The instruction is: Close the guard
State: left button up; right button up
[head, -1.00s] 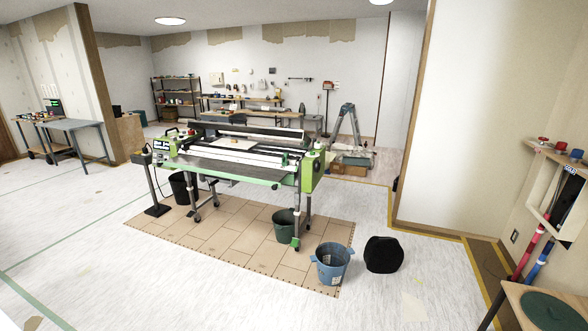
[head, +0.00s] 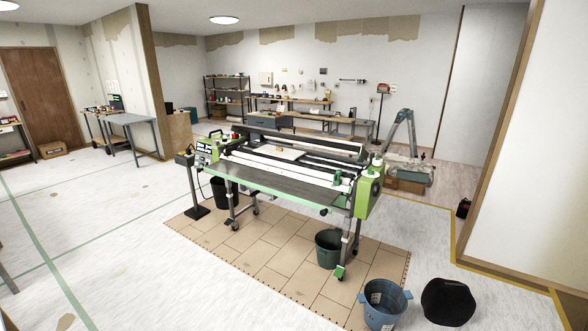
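The wallpaper pasting machine (head: 270,179) stands in the middle of the head view on a brown floor mat, some way off. It has green end housings, a dark front table and white rollers. A long pale bar (head: 298,141) runs along its upper back, raised above the rollers; it may be the guard, but I cannot tell for sure. A gap shows between this bar and the rollers. Neither of my grippers is in view.
A blue bucket (head: 385,304) and a black rounded object (head: 448,301) stand on the floor at the front right. A dark green bin (head: 328,248) is under the machine's right end. A post stand (head: 192,190) is at its left end.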

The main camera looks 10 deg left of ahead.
aim_at(241, 130)
jog(key=i+u, duration=0.3)
jog(key=i+l+u, duration=0.1)
jog(key=i+u, duration=0.2)
jog(key=i, duration=0.2)
jog(key=i+u, duration=0.6)
jog(key=u, duration=0.25)
jog(key=i+j+u, duration=0.1)
jog(key=i+u, duration=0.2)
jog(key=i, duration=0.35)
jog(key=i+j+z, duration=0.15)
jog(key=i+z, duration=0.2)
jog(key=i, duration=0.15)
jog(key=i+j+z, duration=0.7)
jog(key=i, duration=0.15)
